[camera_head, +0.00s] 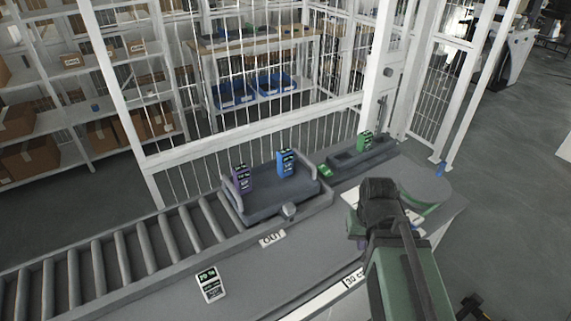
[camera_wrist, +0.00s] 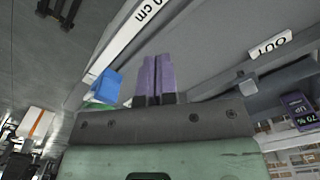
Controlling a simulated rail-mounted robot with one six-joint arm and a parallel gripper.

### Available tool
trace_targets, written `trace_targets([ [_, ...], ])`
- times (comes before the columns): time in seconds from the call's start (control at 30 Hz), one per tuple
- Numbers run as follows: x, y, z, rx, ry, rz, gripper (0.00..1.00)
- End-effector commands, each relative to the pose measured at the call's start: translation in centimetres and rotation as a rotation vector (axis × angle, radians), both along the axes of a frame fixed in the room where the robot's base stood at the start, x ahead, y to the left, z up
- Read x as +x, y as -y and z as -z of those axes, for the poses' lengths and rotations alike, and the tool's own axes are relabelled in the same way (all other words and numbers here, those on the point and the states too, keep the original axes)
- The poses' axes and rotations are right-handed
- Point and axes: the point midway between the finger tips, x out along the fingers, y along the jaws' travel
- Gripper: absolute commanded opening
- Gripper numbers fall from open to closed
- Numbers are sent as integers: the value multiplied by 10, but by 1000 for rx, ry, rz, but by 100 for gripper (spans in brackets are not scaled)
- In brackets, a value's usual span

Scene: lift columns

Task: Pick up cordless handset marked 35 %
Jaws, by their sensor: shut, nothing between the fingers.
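Small upright handsets stand at the lift: a purple one (camera_head: 241,178) and a blue one (camera_head: 286,162) on a grey tray (camera_head: 262,214), and a green one (camera_head: 364,140) in a slot to the right. The purple one also shows in the wrist view (camera_wrist: 297,108), its screen seeming to read 70 %. I cannot read 35 % on any handset. My gripper (camera_wrist: 154,58) has purple fingers, shut together and empty. In the head view it is over the counter, right of the tray and apart from the handsets, mostly hidden by my arm.
A card (camera_head: 210,284) with dark panels lies on the counter front. An OUT label (camera_head: 272,238) is beside the tray. Rollers (camera_head: 120,255) run left. A white barred cage (camera_head: 250,138) stands behind. A small blue object (camera_head: 441,168) is at the counter's right end.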

Motion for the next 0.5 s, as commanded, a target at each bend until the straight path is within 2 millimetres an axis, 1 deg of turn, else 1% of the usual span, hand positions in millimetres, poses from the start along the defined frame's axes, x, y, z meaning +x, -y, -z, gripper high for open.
trace_targets([
  [0.3, 0, 0, 0, 0, 0, 0, 0],
  [0.33, 0, 0, 0, 0, 0, 0, 2],
  [0.5, 0, 0, 0, 0, 0, 0, 28],
])
